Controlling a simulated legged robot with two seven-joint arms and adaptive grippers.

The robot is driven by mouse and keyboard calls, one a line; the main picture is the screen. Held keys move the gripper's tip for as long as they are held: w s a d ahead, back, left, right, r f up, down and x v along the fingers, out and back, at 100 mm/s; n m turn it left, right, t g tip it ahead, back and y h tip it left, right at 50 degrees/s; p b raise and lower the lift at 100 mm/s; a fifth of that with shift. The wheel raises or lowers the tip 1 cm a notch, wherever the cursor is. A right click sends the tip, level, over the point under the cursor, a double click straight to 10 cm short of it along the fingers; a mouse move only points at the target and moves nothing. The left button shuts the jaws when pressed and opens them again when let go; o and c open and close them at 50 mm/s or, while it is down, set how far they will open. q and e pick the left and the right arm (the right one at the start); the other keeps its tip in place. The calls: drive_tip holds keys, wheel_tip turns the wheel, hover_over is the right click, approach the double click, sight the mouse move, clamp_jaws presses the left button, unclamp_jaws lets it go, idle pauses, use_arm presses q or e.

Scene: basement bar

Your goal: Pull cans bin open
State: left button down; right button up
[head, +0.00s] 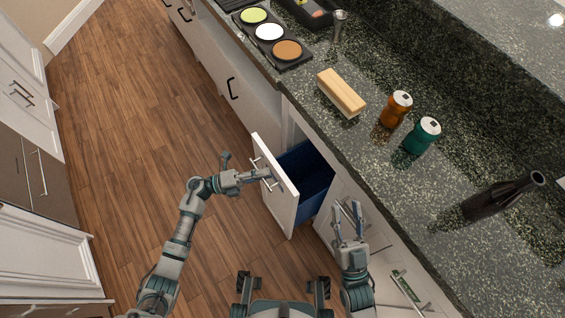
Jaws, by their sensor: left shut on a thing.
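The cans bin is a pull-out with a white front panel (283,214) and a blue inside (308,172). It stands partly out from the cabinet under the dark stone counter, and the part of the blue bin that shows looks empty. My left gripper (266,173) is at the front panel, shut on the bin's handle (257,163); the fingers partly hide the handle. My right gripper (347,209) is raised beside the cabinet fronts, right of the bin, with its two fingers apart and nothing between them.
Wooden floor (130,130) lies clear left of the bin.

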use_arm(q)
drive_tip(key=s+a+p, duration=0.1)
drive_tip(key=s+a, duration=0.7)
drive_tip(key=a, duration=0.3)
drive_tip(key=shift+a+f+t, duration=0.25)
drive_tip(key=shift+a+t, duration=0.05)
drive_tip(key=shift+a, duration=0.1)
drive_tip(key=c, duration=1.2)
unclamp_jaws()
drive_tip(key=shift+s, duration=0.1)
drive_tip(key=v, duration=1.2)
drive_tip(key=shift+a, duration=0.45)
use_arm(e)
drive_tip(key=f+g, duration=0.1)
drive_tip(key=w+f+g, duration=0.1)
drive_tip(key=w+d+f+g, duration=0.1)
drive_tip(key=f, duration=0.1)
drive_tip(key=shift+f+g, duration=0.1)
drive_tip(key=shift+g, duration=0.2)
use_arm(q)
drive_tip(key=shift+d, duration=0.1)
use_arm(e)
drive_tip(key=shift+w+a, duration=0.1)
drive_tip(key=shift+w, duration=0.05)
